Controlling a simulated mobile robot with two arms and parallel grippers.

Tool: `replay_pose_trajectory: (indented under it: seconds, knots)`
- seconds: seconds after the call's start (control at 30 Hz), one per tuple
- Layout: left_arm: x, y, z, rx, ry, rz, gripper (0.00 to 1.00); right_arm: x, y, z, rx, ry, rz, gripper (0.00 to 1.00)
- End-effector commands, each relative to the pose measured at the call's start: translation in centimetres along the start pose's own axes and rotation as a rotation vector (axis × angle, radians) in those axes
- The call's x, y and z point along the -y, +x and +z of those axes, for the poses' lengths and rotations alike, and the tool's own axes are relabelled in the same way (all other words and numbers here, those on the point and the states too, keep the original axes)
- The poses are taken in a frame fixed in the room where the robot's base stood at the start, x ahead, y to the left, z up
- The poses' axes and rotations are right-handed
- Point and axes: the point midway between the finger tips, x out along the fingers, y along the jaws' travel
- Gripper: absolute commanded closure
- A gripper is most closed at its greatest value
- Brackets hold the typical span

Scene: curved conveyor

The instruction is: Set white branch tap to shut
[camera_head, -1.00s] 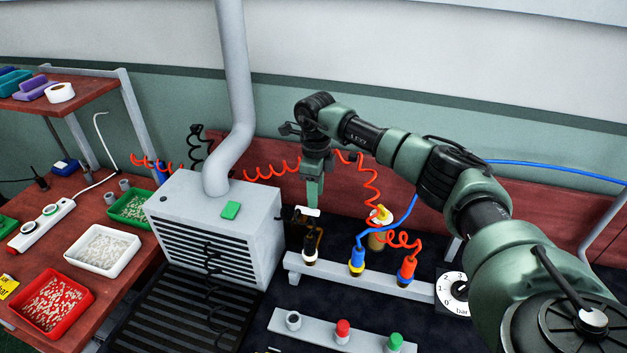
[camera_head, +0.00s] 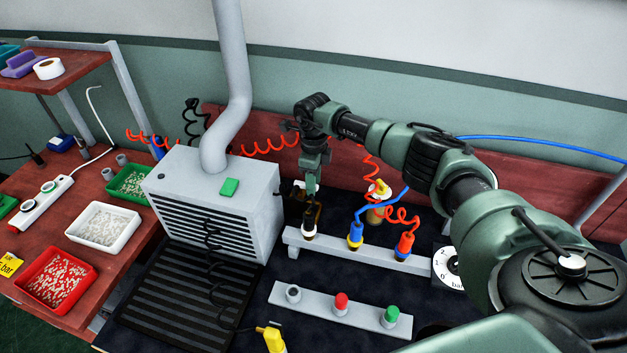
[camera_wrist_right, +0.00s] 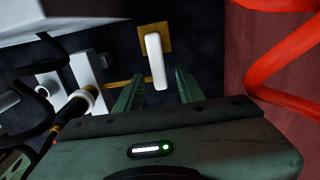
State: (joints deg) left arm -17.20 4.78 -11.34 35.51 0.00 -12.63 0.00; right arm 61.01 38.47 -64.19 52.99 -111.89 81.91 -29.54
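The white branch tap's lever (camera_wrist_right: 154,58) shows in the right wrist view, on a square brass-coloured body (camera_wrist_right: 147,36). The lever points down the picture toward my gripper. A brass pipe runs left from beside it. My right gripper (camera_wrist_right: 160,76) is open, one finger on each side of the lever's near end, with a gap visible on both sides. In the head view my right gripper (camera_head: 311,190) points down behind the white rail, and partly hides the lever (camera_head: 299,185). My left gripper is not in view.
A white rail (camera_head: 375,257) with black, blue and red hose connectors stands just in front. The grey vented box (camera_head: 225,205) is close on the left. A red coiled hose (camera_wrist_right: 285,85) and a dark red panel lie right of the gripper in the wrist view. A dial (camera_head: 447,268) stands right.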

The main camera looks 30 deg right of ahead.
Motion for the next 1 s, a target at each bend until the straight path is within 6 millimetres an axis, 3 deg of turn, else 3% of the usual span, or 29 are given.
replay_pose_trajectory:
  seconds: [0.1, 0.23, 0.27, 0.67, 1.0]
  knots:
    - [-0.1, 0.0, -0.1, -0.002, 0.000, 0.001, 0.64, 0.0, 0.0, 0.0, 0.000, 0.000, 0.000, 0.62]
    - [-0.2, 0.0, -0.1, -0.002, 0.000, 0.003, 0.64, 0.0, 0.0, 0.0, 0.000, 0.000, 0.000, 0.98]
    - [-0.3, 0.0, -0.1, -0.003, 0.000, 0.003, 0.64, 0.0, 0.0, 0.0, 0.000, 0.000, 0.000, 1.00]
    - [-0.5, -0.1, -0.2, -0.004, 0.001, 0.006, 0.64, -0.2, -0.1, 0.0, 0.000, 0.047, 0.000, 1.00]
    - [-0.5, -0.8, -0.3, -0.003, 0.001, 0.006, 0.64, -1.2, -0.2, 0.2, 0.001, 0.281, 0.000, 1.00]
